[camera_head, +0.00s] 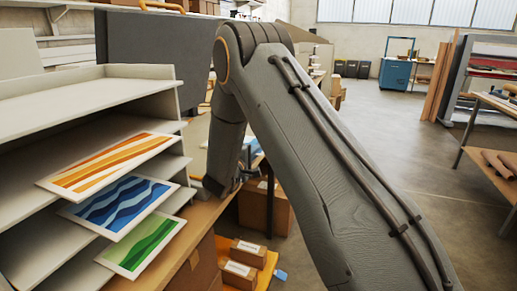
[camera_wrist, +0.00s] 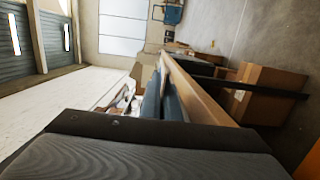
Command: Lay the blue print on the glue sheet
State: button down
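The blue print (camera_head: 122,203) has wavy blue bands and a white border. It lies in a slot of the pale shelf rack (camera_head: 85,72) at the left of the head view, its front end sticking out. It sits between the orange print above and the green print below. My gripper (camera_head: 243,174) is small and partly hidden behind my arm, right of the rack and apart from the blue print. Its fingers are not clear in either view, so I cannot tell its opening. I cannot make out the glue sheet; my arm covers part of the bench.
The orange print (camera_head: 108,162) and green print (camera_head: 143,244) stick out of neighbouring slots. A wooden bench edge (camera_head: 205,215) runs beside the rack. Cardboard boxes (camera_head: 248,252) stand low beyond it. A large cardboard box (camera_wrist: 264,93) shows in the wrist view.

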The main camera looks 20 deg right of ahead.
jog(key=shift+f, duration=0.1)
dwell(0.7)
jog(key=c, duration=2.5)
grip_release()
jog(key=o, duration=0.6)
jog(key=shift+c, duration=0.2)
jog(key=shift+s+a, duration=0.1)
